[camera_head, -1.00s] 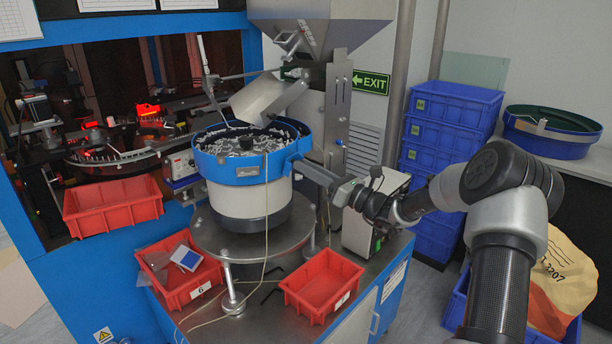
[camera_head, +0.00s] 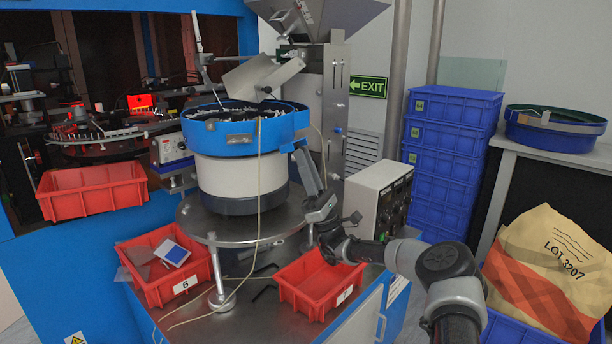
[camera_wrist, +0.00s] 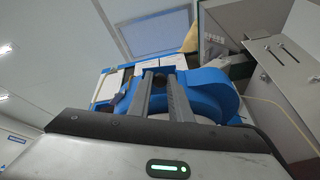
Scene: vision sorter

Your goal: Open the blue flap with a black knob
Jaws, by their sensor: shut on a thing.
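The blue bowl (camera_head: 235,136) of the feeder stands on a round metal stand. My gripper (camera_head: 297,148) is at the right side of its blue rim, with the arm rising to it from the lower right. In the wrist view my gripper's two fingers (camera_wrist: 160,82) point at a curved blue part (camera_wrist: 207,92), the blue flap or the rim beside it. The black knob (camera_wrist: 159,79) shows as a small dark spot between the fingertips, and the gripper is shut on it. I cannot tell how far the flap stands open, as the fingers cover the spot.
A thin cable hangs before the bowl.

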